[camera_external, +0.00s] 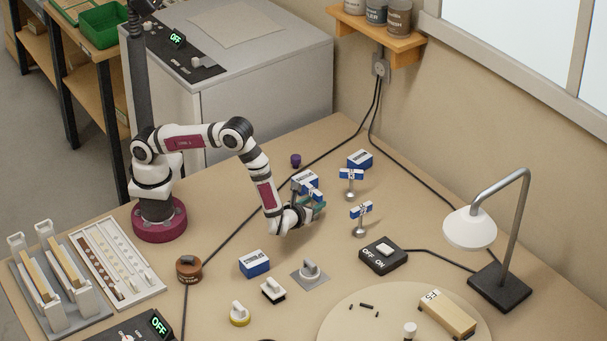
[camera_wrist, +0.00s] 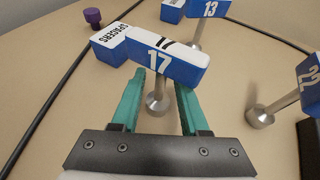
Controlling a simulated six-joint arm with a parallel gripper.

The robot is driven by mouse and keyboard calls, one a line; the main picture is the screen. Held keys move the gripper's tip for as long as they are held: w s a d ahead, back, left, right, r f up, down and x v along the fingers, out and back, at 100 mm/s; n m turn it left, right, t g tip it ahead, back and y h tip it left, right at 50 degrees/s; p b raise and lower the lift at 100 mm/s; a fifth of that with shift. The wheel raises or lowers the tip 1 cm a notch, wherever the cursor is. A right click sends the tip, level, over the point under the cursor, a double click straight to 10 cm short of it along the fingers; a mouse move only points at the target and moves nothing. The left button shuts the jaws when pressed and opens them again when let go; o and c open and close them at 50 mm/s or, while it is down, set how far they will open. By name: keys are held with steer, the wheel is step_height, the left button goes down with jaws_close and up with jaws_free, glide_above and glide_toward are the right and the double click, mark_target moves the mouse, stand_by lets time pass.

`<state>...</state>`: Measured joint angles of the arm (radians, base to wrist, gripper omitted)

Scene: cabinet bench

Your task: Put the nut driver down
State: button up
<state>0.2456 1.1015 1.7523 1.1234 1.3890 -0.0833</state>
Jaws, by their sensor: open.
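The nut driver marked 17 has a blue and white T-handle (camera_wrist: 157,62) and a metal socket end (camera_wrist: 157,105) that appears to stand on the bench. My gripper (camera_wrist: 161,82) is open, its two teal fingers on either side of the driver's shaft below the handle, with gaps visible to the socket. In the external view the driver (camera_external: 313,193) is partly hidden by my gripper (camera_external: 318,207). A nut driver marked 13 (camera_external: 351,178) stands upright behind, and another nut driver (camera_external: 361,212) stands to the right; its number is partly cut off in the wrist view.
A blue and white spacers box (camera_wrist: 112,44) lies close behind the 17 driver. Another blue box (camera_external: 360,158) is farther back, and a third (camera_external: 254,263) is at front left. A switch box (camera_external: 383,254), a lamp (camera_external: 470,228) and black cables lie to the right.

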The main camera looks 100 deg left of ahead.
steer(key=shift+r, duration=0.15)
steer(key=r+v, duration=0.1)
steer(key=v, duration=1.1)
steer(key=s+a+r+n+g+h, duration=0.3)
steer(key=s+a+r+n+g, duration=0.2)
steer(key=s+a+r+n, duration=0.4)
steer(key=s+d+r+n+h, duration=0.2)
steer(key=s+n+h, duration=0.1)
steer(key=s, duration=0.6)
steer(key=s+d+r+n+h, duration=0.2)
steer(key=s+d+n+h, duration=0.1)
steer(key=s, duration=0.7)
steer(key=shift+d+r+n+t+h, duration=0.25)
steer(key=shift+n+h, duration=0.25)
steer(key=shift+h, duration=0.5)
steer(key=shift+w, duration=0.1)
